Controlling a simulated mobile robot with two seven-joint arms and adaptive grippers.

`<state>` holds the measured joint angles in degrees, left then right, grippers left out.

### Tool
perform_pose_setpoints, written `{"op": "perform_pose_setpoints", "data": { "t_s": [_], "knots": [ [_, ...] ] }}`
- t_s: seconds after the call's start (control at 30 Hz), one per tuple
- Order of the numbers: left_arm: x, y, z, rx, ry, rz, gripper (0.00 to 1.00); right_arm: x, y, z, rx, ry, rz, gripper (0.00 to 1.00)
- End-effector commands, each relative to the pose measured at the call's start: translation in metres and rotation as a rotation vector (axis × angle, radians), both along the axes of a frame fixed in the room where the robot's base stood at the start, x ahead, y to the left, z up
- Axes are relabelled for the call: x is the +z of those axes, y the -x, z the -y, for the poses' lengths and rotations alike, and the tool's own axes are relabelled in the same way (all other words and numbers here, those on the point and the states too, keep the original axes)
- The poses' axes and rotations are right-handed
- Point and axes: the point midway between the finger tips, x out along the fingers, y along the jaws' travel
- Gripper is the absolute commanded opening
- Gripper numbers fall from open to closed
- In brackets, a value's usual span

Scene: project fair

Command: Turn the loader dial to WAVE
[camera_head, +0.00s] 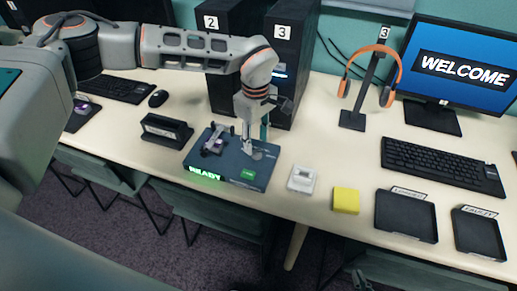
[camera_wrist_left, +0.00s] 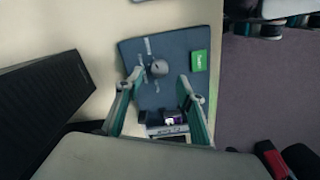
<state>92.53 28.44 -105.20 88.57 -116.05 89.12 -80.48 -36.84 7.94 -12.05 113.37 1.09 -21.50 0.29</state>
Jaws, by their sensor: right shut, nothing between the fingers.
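The loader (camera_head: 225,178) is a flat blue-grey box on the table, with a lit green READY strip at its front and a green button (camera_head: 248,174). Its dial (camera_wrist_left: 158,68) is a round grey knob with pale marks around it in the left wrist view; the marks are too small to read. My left gripper (camera_head: 254,140) points down over the loader's right part. In the left wrist view its fingers (camera_wrist_left: 158,92) are apart, with the dial seen in the gap; contact cannot be told. My right gripper (camera_head: 362,282) shows at the bottom edge, shut and empty.
A clamp-like holder (camera_head: 214,146) stands on the loader's left part. A dark stand (camera_head: 166,131) is to the left, tower 3 (camera_head: 284,60) behind. A white device (camera_head: 301,180), yellow block (camera_head: 346,200) and two black trays (camera_head: 406,217) (camera_head: 479,235) lie to the right.

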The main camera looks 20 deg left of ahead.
Motion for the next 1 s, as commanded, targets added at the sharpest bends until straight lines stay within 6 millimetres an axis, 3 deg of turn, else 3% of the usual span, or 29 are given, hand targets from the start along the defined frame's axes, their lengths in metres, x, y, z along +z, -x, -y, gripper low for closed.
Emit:
{"op": "perform_pose_setpoints", "data": {
  "t_s": [0.1,0.3,0.67,0.8,1.0],
  "knots": [
    [-0.020,0.001,0.001,-0.002,0.000,-0.002,0.38,-0.002,0.000,-0.001,-0.001,0.000,-0.001,0.00],
    [-0.040,0.000,0.001,-0.001,0.002,-0.001,0.38,-0.002,0.000,0.000,0.000,0.002,0.000,0.00],
    [-0.044,0.000,0.001,-0.001,0.002,0.001,0.38,-0.001,-0.002,0.003,-0.001,0.007,0.005,0.00],
    [-0.044,0.000,0.001,-0.001,0.002,0.000,0.02,-0.001,-0.002,0.003,-0.001,0.008,0.005,0.00],
    [-0.043,0.000,0.001,0.001,0.002,0.000,0.00,0.000,-0.003,0.003,-0.001,0.007,0.006,0.00]
  ]
}}
